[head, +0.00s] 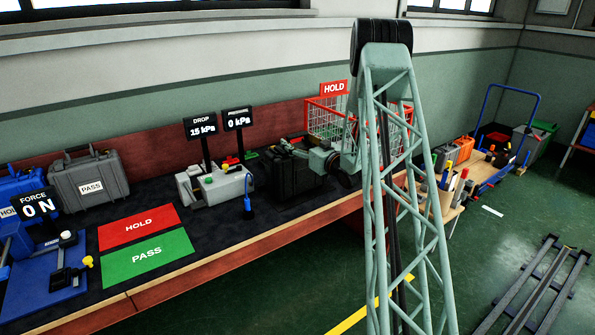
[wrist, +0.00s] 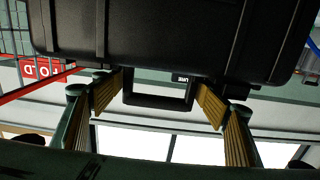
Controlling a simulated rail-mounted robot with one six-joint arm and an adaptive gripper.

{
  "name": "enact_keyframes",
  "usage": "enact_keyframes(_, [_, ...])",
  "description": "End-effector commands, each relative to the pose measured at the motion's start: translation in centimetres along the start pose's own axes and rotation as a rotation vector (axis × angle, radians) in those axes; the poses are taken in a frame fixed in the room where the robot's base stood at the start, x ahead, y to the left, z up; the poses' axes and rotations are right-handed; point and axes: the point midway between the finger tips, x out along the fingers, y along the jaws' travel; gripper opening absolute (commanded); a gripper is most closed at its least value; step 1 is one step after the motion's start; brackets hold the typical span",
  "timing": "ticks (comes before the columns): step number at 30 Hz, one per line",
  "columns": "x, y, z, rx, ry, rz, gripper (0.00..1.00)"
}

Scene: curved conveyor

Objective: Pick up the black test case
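The black test case (head: 289,178) stands on the dark bench top, in the middle of the head view, beside the red basket. In the wrist view its dark body (wrist: 160,35) fills the top, with its handle (wrist: 160,101) hanging below in the picture. My gripper (head: 287,146) is at the upper part of the case. In the wrist view my gripper (wrist: 160,92) has its yellow-padded fingers wide apart, one beside each end of the handle. Contact with the handle cannot be made out. My arm hides part of the basket and bench.
A red wire basket (head: 325,118) with a HOLD sign stands behind the case. A grey tester (head: 215,187) and a blue-handled tool (head: 248,208) stand to its left. Red HOLD (head: 138,226) and green PASS (head: 147,258) mats lie farther left, near a grey case (head: 88,180).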

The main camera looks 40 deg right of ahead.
Motion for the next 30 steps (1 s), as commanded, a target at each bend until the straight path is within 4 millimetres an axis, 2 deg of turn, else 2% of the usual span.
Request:
enact_keyframes(1, [0.0, 0.0, 0.0, 0.0, 0.0, 0.0, 0.62])
enact_keyframes(13, [0.0, 0.0, -0.2, -0.001, 0.003, 0.0, 0.27])
enact_keyframes(23, [0.0, 0.0, -0.3, -0.001, 0.003, 0.0, 0.27])
enact_keyframes(30, [0.0, 0.0, -1.3, -0.001, 0.004, 0.0, 0.27])
